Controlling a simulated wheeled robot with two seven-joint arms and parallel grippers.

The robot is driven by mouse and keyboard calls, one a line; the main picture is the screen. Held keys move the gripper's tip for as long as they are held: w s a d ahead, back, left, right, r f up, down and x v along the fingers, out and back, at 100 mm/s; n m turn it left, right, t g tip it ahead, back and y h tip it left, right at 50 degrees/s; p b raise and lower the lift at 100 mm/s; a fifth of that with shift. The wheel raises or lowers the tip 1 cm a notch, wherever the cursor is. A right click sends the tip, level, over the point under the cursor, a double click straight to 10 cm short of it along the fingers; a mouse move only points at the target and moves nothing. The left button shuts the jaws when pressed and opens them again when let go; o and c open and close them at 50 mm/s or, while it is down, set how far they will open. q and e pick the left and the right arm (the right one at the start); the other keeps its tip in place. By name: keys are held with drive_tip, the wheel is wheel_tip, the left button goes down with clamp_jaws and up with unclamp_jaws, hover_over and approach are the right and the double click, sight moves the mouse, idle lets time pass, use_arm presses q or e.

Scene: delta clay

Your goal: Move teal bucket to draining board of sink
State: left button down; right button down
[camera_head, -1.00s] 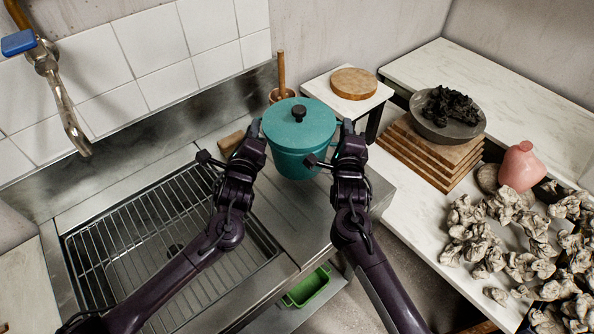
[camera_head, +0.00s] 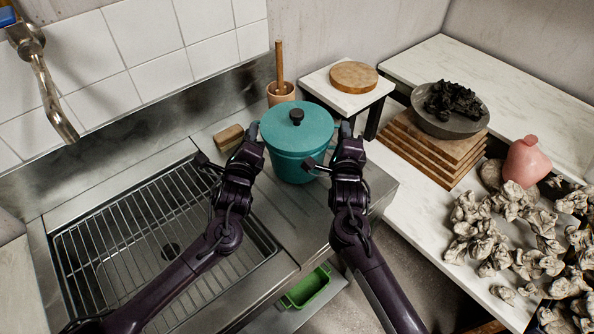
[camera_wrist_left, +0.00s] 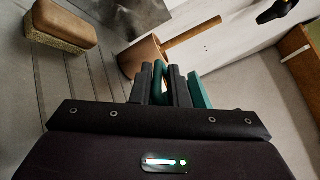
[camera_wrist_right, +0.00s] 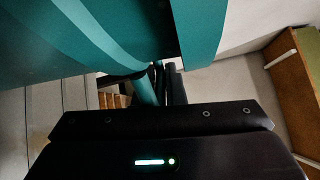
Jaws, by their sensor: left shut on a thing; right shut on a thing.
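The teal bucket (camera_head: 297,150), with a teal lid and a black knob, is upright over the metal draining board (camera_head: 312,222) to the right of the sink rack. I cannot tell whether its base touches the board. My left gripper (camera_head: 254,134) is shut on its left side, and my right gripper (camera_head: 345,132) is shut on its right side. In the left wrist view the fingers (camera_wrist_left: 160,84) close around a teal handle. In the right wrist view the bucket (camera_wrist_right: 100,35) fills the upper left and the fingers (camera_wrist_right: 162,82) grip a teal handle.
The wire rack (camera_head: 130,235) covers the sink at left. A small white table (camera_head: 345,98) is behind right. A green bin (camera_head: 306,288) sits below the board.

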use_arm(q)
drive_tip(key=shift+f, duration=0.45)
use_arm(e)
drive_tip(key=shift+f, duration=0.15)
use_arm(q)
drive_tip(key=c, duration=1.8)
unclamp_jaws()
drive_tip(key=shift+f+b, duration=0.15)
drive_tip(key=shift+b, duration=0.15)
use_arm(e)
drive_tip(key=c, duration=1.9)
unclamp_jaws()
drive_tip(key=shift+f, duration=0.15)
use_arm(q)
drive_tip(key=o, duration=0.4)
use_arm(e)
drive_tip(key=o, duration=0.4)
use_arm(q)
drive_tip(key=shift+s+r, duration=0.1)
drive_tip(key=shift+r, duration=0.1)
use_arm(e)
drive_tip(key=shift+s, duration=0.1)
